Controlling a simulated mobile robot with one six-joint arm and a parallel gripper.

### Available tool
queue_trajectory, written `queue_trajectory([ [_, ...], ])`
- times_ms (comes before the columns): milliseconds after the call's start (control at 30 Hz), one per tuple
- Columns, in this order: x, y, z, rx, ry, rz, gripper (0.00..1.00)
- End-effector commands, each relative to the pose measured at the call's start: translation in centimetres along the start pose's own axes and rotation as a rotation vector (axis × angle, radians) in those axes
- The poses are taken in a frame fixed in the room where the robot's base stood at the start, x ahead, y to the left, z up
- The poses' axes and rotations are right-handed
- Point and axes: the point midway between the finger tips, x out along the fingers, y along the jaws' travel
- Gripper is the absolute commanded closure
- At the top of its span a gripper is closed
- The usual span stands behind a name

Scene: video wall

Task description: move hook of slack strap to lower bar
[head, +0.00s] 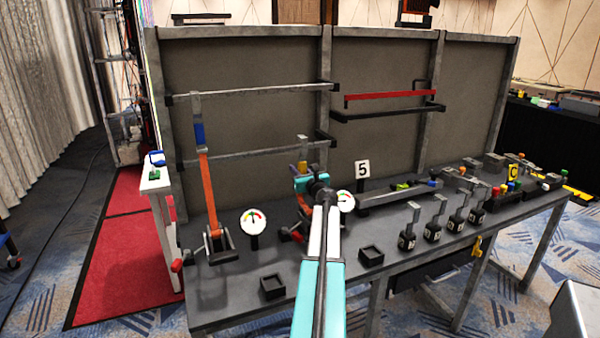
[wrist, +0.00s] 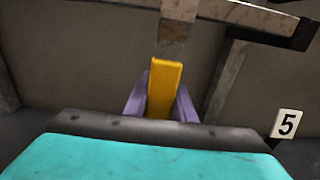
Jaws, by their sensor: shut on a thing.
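My gripper (head: 305,180) is at the middle of the bench, in front of the grey back panel. In the wrist view its purple fingers (wrist: 160,105) are shut on the yellow part (wrist: 165,85) of a strap hook. The hook's grey metal top (wrist: 174,30) rises above the yellow part. It is close to the lower bar (head: 250,151); I cannot tell whether they touch. The upper bar (head: 250,92) runs above. The strap below the hook is mostly hidden by my arm. Another strap, orange (head: 208,190) with a blue part (head: 199,134), rises taut at the left towards the upper bar.
Gauges (head: 253,218) stand beside the straps. A sign with a 5 (head: 362,170) is right of my gripper. Black square trays (head: 272,287) and several levers (head: 435,222) occupy the bench front.

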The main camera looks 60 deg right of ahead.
Motion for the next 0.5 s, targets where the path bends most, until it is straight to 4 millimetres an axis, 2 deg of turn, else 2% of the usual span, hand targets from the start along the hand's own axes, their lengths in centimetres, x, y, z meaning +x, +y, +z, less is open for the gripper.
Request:
queue_trajectory([
  [267,1.6,0.0,0.1,0.0,-0.001,0.0,0.96],
  [500,1.5,0.0,-1.4,0.0,0.0,0.0,0.96],
])
